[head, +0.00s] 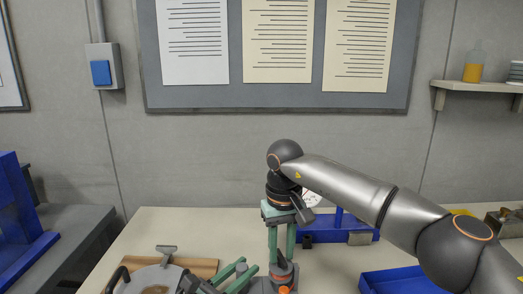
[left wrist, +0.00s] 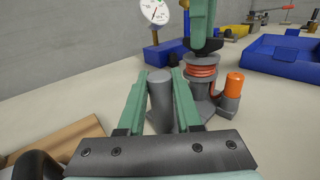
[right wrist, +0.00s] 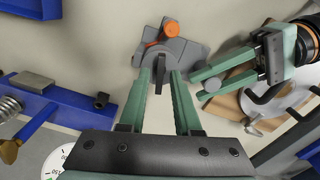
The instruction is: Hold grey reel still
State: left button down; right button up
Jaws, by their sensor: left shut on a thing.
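The grey reel (left wrist: 203,72), wound with orange cord, stands upright on the table. A block with an orange cap (left wrist: 234,84) is beside it. My left gripper (left wrist: 161,82) is shut on an upright grey post (left wrist: 160,100) in front of the reel; I cannot tell whether they share a base. The post's top also shows in the right wrist view (right wrist: 211,86). My right gripper (right wrist: 161,74) points down over the reel (right wrist: 158,58), fingers apart either side of a thin dark bar.
A blue fixture with a dial gauge (left wrist: 156,14) stands behind the reel. A blue tray (head: 400,282) is at right. A wooden board (head: 190,266) with a round pale metal object (head: 143,276) lies at front left.

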aim_at(281, 256)
jog(key=shift+r, duration=3)
